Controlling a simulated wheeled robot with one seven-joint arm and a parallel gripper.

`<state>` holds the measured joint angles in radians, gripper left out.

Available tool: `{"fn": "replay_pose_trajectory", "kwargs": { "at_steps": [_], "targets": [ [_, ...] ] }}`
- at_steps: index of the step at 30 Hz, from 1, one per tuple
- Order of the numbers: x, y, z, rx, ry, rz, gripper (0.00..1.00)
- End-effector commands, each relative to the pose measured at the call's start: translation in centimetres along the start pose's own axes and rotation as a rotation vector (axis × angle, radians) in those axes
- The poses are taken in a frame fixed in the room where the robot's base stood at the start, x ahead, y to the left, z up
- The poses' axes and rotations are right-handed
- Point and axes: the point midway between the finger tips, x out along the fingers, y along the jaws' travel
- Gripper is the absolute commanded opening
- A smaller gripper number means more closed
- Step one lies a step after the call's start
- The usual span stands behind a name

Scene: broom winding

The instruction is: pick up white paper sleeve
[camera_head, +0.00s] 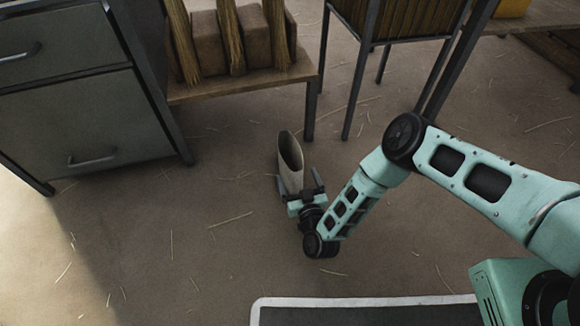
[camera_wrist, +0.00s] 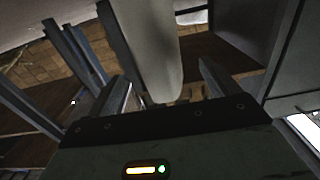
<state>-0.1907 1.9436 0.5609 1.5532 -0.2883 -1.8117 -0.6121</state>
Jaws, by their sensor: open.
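The white paper sleeve (camera_head: 289,172) is a pale, open-ended tube standing roughly upright, slightly tilted, in front of the low wooden bench in the head view. Its dark open top faces up. My gripper (camera_head: 303,188) is at its lower part, and the near finger hides some of it. In the wrist view the sleeve (camera_wrist: 150,45) comes down from the top edge towards the gap between the fingers of my gripper (camera_wrist: 165,85). The fingers are apart, one on either side. I cannot tell whether either finger touches the sleeve.
A grey drawer cabinet (camera_head: 90,120) stands at the left. The low wooden bench (camera_head: 245,84) holds brown blocks and straw bundles. A slatted container on metal legs (camera_head: 395,22) stands behind my arm. A dark, pale-edged panel (camera_head: 370,315) is at the bottom. Straw litters the open floor.

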Motion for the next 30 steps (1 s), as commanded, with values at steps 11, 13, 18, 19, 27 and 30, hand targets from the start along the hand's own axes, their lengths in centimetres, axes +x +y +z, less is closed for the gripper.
{"fn": "replay_pose_trajectory", "kwargs": {
  "at_steps": [11, 13, 18, 19, 27, 30],
  "targets": [
    [4.3, 0.0, 0.2, 0.0, 0.0, 0.0, 0.87],
    [4.4, 0.0, 0.1, 0.0, -0.001, 0.0, 0.87],
    [4.3, 0.0, 0.1, 0.0, -0.001, 0.0, 0.73],
    [4.3, 0.0, 0.1, 0.0, -0.001, 0.0, 0.65],
    [4.3, 0.0, 0.1, 0.0, -0.001, 0.0, 0.39],
    [4.3, 0.0, 0.0, 0.0, -0.001, 0.0, 0.39]
  ]
}}
